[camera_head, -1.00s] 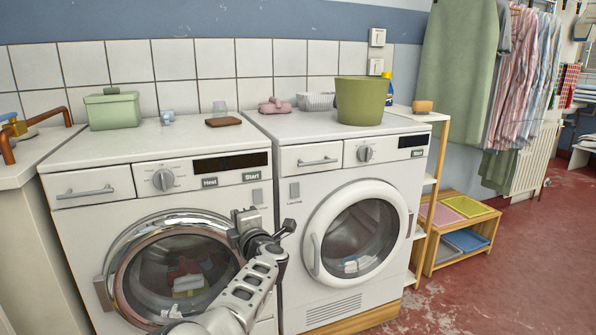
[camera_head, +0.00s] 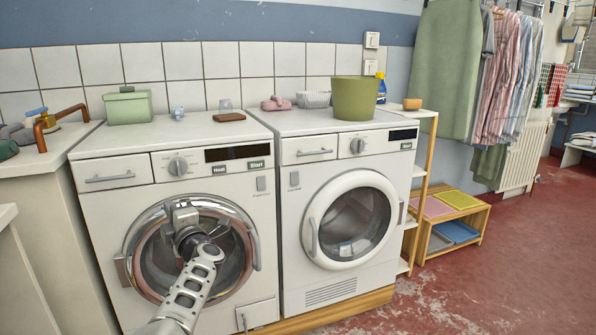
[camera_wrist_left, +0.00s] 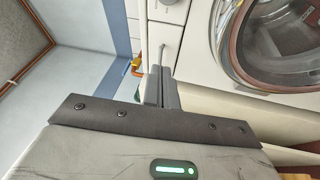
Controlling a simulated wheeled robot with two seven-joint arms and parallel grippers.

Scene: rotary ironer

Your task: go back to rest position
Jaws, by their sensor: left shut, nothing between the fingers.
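My left gripper (camera_head: 186,222) is in front of the round door of the left washing machine (camera_head: 110,230) in the head view. In the left wrist view its fingers (camera_wrist_left: 161,85) are together, with nothing between them. The left machine's chrome-ringed door (camera_head: 133,237) looks shut, and my gripper and arm hide part of it. Whether the gripper touches the door I cannot tell. My right gripper is out of view.
The right machine (camera_head: 290,265) has a shut white door (camera_head: 312,205). A green bin (camera_head: 358,100) and a green box (camera_head: 128,106) stand on top. A wooden shelf (camera_head: 424,180) and low bench (camera_head: 470,235) are at the right. Red floor (camera_head: 500,290) is open there.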

